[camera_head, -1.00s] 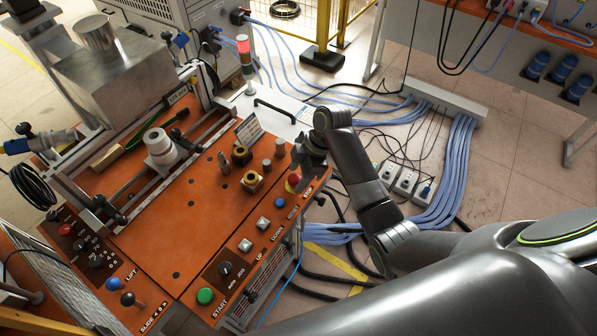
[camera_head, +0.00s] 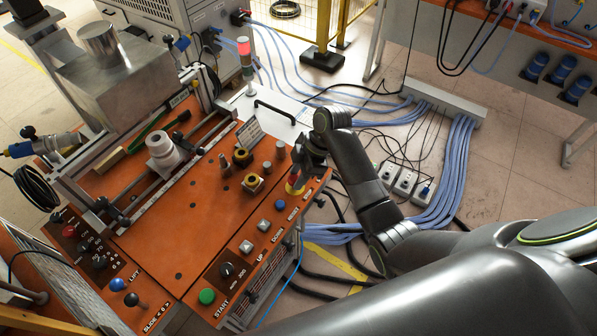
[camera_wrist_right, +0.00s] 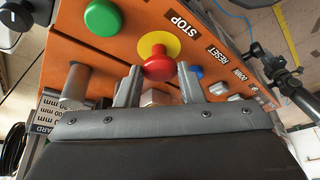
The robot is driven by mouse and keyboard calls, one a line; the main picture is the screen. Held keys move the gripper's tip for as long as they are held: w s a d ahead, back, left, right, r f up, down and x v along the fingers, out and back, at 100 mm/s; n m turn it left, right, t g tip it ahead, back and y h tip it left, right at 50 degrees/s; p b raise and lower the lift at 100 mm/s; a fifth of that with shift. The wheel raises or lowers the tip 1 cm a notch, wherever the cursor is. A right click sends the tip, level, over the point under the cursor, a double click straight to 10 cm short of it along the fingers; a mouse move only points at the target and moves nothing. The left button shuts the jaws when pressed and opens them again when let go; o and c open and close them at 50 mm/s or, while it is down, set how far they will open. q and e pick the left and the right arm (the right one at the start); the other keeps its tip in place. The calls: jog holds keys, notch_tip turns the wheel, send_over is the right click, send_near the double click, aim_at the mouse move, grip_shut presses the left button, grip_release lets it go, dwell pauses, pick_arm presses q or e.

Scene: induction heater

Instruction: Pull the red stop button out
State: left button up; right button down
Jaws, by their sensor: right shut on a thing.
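The red stop button (camera_head: 292,189) with its yellow base sits at the right front corner of the orange panel, partly hidden by my right gripper (camera_head: 299,177) in the head view. In the right wrist view the red button cap (camera_wrist_right: 159,66) lies between the two fingertips of my right gripper (camera_wrist_right: 158,72), in front of the round yellow base (camera_wrist_right: 165,42) and beside the STOP label. The fingers are closed on the cap. Whether the button is pressed in or out I cannot tell. My left gripper is not in view.
A large green button (camera_wrist_right: 103,17) stands close to the stop button in the right wrist view. Cables lie on the floor at the right.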

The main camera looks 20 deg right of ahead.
jog(key=shift+w+r, duration=0.15)
jog(key=shift+r, duration=0.05)
jog(key=c, duration=1.4)
grip_release()
jog(key=shift+r, duration=0.1)
jog(key=o, duration=0.5)
jog(key=shift+c, duration=0.2)
jog(key=p+v, duration=0.4)
jog(key=v, duration=1.3)
jog(key=shift+d, duration=0.15)
jog(key=shift+r, duration=0.15)
